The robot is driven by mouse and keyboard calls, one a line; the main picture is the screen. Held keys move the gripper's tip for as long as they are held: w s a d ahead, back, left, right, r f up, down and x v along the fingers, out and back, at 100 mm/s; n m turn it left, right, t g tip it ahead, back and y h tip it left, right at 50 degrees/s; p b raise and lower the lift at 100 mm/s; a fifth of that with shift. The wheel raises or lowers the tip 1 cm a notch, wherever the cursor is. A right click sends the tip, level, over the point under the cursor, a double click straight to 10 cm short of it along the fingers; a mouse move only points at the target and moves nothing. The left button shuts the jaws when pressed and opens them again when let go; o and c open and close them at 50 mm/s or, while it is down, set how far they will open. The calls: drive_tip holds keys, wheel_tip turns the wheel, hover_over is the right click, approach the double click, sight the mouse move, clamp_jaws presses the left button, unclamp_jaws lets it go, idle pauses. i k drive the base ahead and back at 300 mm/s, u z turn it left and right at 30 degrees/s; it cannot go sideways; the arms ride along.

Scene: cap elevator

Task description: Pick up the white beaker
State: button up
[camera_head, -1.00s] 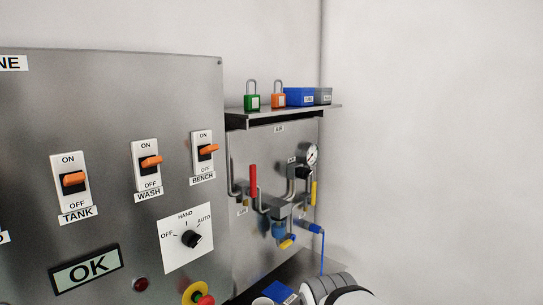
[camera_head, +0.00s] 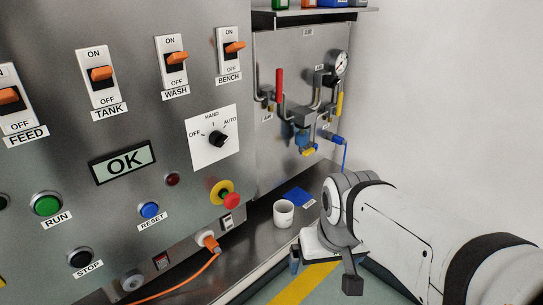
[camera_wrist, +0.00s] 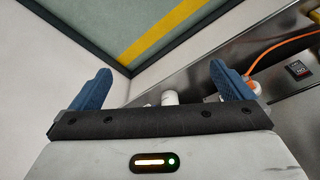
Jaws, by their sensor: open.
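The white beaker (camera_head: 284,213) stands upright on the grey ledge (camera_head: 258,226) below the panel in the head view. In the wrist view, a small white shape, likely the beaker (camera_wrist: 169,97), shows just past the palm's edge; its lower part is hidden. My gripper (camera_wrist: 160,72) is open and empty, its two blue fingers spread wide. In the head view its end is right of and nearer than the beaker, apart from it.
A blue labelled item (camera_head: 297,196) lies behind the beaker. An orange cable (camera_head: 187,284) runs from a plug (camera_head: 209,243) on the panel's lower edge. The red stop button (camera_head: 231,201) sticks out above the ledge. A blue hose (camera_head: 345,156) hangs at the right.

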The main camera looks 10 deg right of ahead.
sight(283, 209)
drive_tip(key=u, duration=1.7)
drive_tip(key=k, duration=1.3)
drive_tip(key=z, duration=1)
drive_tip(key=i, duration=1)
drive_tip(key=z, duration=0.05)
